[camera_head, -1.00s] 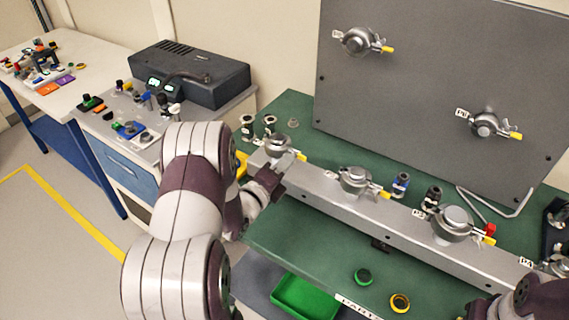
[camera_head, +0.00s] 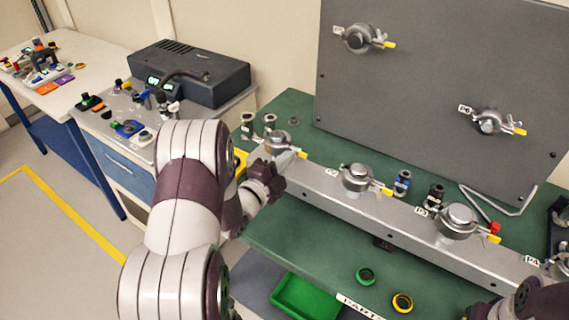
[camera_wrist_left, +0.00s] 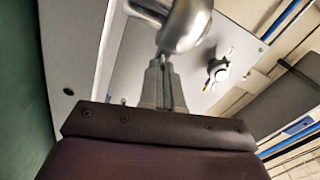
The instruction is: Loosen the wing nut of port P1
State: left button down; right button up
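Port P1 is the leftmost clamped port (camera_head: 277,141) on the grey rail; its own label is not readable. Its yellow-tipped wing nut (camera_head: 301,155) sticks out to the right. My left gripper (camera_head: 266,168) is at the near side of this port, just below the clamp. In the left wrist view the fingers (camera_wrist_left: 162,80) are together and point at a shiny metal clamp part (camera_wrist_left: 185,25). Whether the tips touch it is unclear, and no nut shows between them. Only the dark wrist end of my right arm shows at the lower right; its fingers are not clear.
Further clamped ports (camera_head: 357,178) (camera_head: 457,220) line the rail (camera_head: 400,212). A grey upright panel (camera_head: 430,90) with two ports stands behind. Small fittings (camera_head: 402,183) stand behind the rail. A green ring (camera_head: 365,276), a yellow ring (camera_head: 402,302) and a green tray (camera_head: 300,298) are in front.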

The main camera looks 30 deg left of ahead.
jog(key=shift+f+b, duration=0.3)
jog(key=shift+f, duration=0.15)
pick_arm(q)
jog(key=shift+r+n, duration=0.1)
jog(key=shift+n, duration=6.7)
pick_arm(e)
jog(key=shift+r, duration=0.25)
pick_arm(q)
jog(key=c, duration=1.3)
grip_release()
pick_arm(e)
jog(key=shift+f, duration=0.1)
